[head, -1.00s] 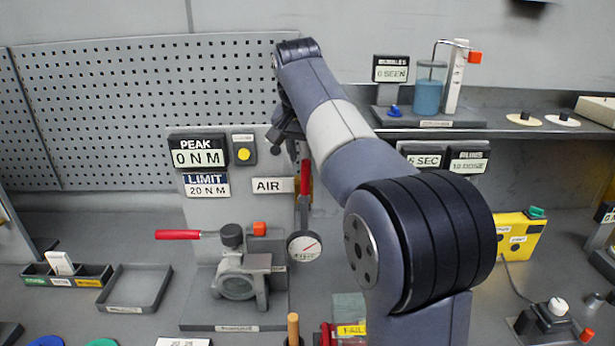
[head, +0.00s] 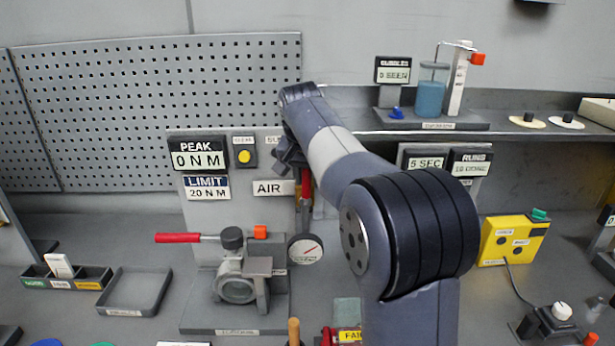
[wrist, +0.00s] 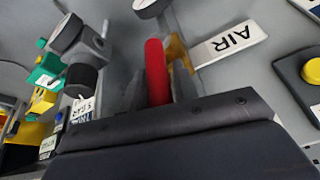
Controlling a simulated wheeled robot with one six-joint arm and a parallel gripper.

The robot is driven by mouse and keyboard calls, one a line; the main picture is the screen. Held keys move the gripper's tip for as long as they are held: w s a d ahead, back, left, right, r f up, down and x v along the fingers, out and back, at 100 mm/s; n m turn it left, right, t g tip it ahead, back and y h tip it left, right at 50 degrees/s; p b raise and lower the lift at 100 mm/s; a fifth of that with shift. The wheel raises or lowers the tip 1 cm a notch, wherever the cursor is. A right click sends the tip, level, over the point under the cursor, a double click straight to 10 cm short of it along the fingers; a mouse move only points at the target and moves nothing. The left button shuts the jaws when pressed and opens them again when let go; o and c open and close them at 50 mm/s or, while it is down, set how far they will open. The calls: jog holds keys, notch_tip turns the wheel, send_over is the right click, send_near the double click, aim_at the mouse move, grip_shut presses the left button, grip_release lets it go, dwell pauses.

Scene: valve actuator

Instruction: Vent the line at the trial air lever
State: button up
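The air lever has a red handle (head: 306,184) and stands upright just right of the AIR label (head: 273,187) on the panel. In the wrist view the red handle (wrist: 156,72) rises between the fingers of my gripper (wrist: 160,92), with a brass-coloured part (wrist: 179,52) behind it. The fingers lie close on both sides of the handle; I cannot tell whether they press on it. In the head view my gripper (head: 291,158) is at the top of the lever, and my arm partly hides it. A round dial gauge (head: 305,250) is below the lever.
A clamped valve with a red-handled bar (head: 178,238) stands at lower left of the lever. A yellow button (head: 244,156) is on the panel at left. A shelf (head: 500,125) with a blue-liquid jar (head: 430,98) is at right. A yellow box (head: 513,240) is farther right.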

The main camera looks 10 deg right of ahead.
grip_shut()
jog(key=shift+d, duration=0.1)
dwell(0.3)
jog(key=s+d+f+m+t+y+b, duration=0.1)
jog(key=d+f+m+t+y+b, duration=0.2)
jog(key=y, duration=1)
jog(key=shift+s+d+f+t+b, duration=0.2)
jog(key=shift+d+f+t+b, duration=0.2)
jog(key=shift+d+f+b, duration=1.7)
jog(key=shift+a+r+b, duration=0.15)
jog(key=shift+r+b, duration=0.2)
jog(key=shift+r, duration=0.15)
jog(key=shift+o, duration=1.6)
grip_release()
